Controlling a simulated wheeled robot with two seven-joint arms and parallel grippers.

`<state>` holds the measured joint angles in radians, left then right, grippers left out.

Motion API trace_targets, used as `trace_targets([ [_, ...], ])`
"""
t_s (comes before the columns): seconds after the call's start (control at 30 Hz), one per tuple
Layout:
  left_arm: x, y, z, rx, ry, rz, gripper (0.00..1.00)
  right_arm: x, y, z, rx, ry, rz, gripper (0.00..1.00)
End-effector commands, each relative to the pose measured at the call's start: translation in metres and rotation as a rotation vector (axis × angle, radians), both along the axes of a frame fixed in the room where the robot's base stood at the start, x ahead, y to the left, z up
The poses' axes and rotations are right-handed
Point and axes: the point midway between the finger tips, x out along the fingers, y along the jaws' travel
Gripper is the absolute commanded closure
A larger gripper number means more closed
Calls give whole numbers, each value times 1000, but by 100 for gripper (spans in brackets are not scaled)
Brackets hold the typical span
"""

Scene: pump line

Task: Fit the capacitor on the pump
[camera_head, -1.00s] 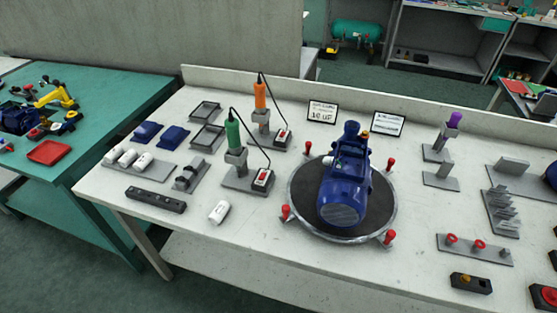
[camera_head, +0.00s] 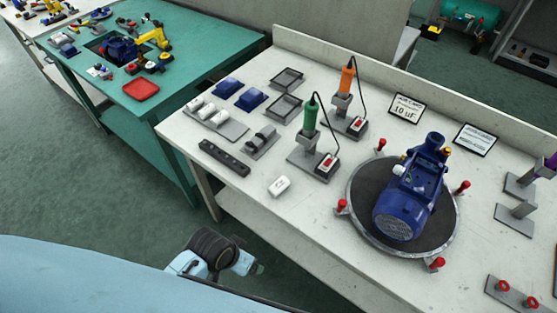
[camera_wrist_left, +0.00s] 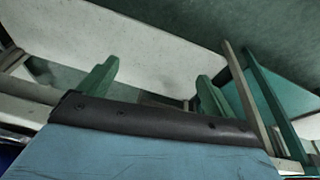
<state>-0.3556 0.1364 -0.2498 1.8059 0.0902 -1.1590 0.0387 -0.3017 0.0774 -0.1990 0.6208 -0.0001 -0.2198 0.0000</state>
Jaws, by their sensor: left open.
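The blue pump (camera_head: 403,208) sits on a round dark turntable (camera_head: 362,215) with a metal rim and red-handled clamps around it. A loose white capacitor (camera_head: 279,186) lies on the bench left of the turntable. Three similar white cylinders (camera_head: 207,111) lie on a grey holder further left. A card reading 10 uF (camera_head: 405,107) stands behind the pump. My left gripper (camera_head: 252,267) is low in front of the bench, apart from the capacitor. In the left wrist view its two greenish fingers (camera_wrist_left: 155,85) are spread with nothing between them. My right gripper is out of view.
A green screwdriver (camera_head: 310,118) and an orange one (camera_head: 347,77) stand in holders left of the pump. Blue covers (camera_head: 251,98), dark trays (camera_head: 284,107) and a black bar (camera_head: 223,157) lie nearby. A green table (camera_head: 185,80) stands left across a gap.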

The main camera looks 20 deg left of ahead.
Motion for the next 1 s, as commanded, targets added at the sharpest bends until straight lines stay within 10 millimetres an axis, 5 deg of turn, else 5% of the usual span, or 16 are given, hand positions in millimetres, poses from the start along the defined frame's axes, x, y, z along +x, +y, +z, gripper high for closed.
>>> trace_targets([
  [0.3,23,-34,111,-68,-45,-77,9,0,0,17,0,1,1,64],
  [0.4,35,-55,129,-102,-41,-134,9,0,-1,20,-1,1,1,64],
  [0.8,86,-114,137,-128,38,-329,9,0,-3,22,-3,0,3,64],
  [1.0,132,-107,136,-24,133,-373,9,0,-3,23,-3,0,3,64],
])
